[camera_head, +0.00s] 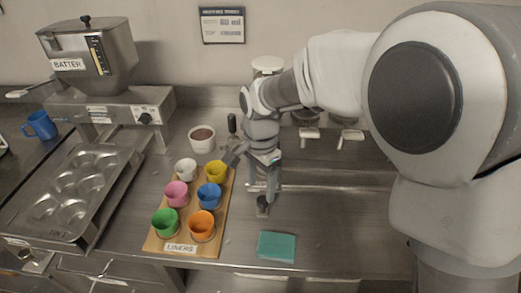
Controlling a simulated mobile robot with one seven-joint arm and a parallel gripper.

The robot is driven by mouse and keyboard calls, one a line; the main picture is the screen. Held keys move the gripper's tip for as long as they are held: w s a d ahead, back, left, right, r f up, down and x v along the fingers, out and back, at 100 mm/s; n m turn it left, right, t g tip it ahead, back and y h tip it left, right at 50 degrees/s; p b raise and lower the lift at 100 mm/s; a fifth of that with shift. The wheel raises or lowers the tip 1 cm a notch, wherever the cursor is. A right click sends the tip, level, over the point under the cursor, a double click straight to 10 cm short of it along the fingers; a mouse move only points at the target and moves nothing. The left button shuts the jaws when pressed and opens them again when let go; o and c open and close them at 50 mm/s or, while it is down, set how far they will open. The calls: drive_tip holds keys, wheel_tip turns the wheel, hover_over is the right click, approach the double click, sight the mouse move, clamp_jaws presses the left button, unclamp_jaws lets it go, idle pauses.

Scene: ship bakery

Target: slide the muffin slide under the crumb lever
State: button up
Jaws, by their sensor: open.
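My gripper (263,194) points down over the steel counter, right of the liner board, with its two fingers apart. A small dark upright piece (262,206) stands just below and between the fingertips; I cannot tell whether it is the muffin slide's handle or whether they touch. A pale rail (335,189) runs right from beside the gripper along the counter. Two dispensers with white levers, one lever (309,133) left and one lever (351,136) right, are at the back wall; no label shows which is the crumb lever. My arm partly hides this area.
A wooden board (233,190) labelled LINERS holds several coloured cups. A teal pad (277,246) lies near the front edge. A brown-filled bowl (202,138) stands behind. A muffin tin (70,190) and batter hopper (92,50) are left. Right of the pad, the counter is clear.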

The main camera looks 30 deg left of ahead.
wheel_tip(320, 180, up, 13)
drive_tip(key=p, duration=0.1)
idle(0.5)
drive_tip(key=d+r+n+t, duration=0.1)
drive_tip(key=d+r, duration=0.2)
drive_tip(key=d, duration=0.7)
drive_tip(key=d+r+n+t, duration=0.1)
drive_tip(key=d+r, duration=0.2)
drive_tip(key=d, duration=0.6)
drive_tip(key=s+d+f+n+t, duration=0.1)
drive_tip(key=s+d, duration=0.4)
drive_tip(key=d, duration=0.3)
drive_tip(key=s+d+f+n+t, duration=0.1)
drive_tip(key=s+d+f+t, duration=0.1)
drive_tip(key=s+d, duration=0.3)
drive_tip(key=d, duration=0.3)
drive_tip(key=shift+s+f+n+t, duration=0.15)
drive_tip(key=shift+s+n+t, duration=0.15)
drive_tip(key=shift+s+n, duration=0.1)
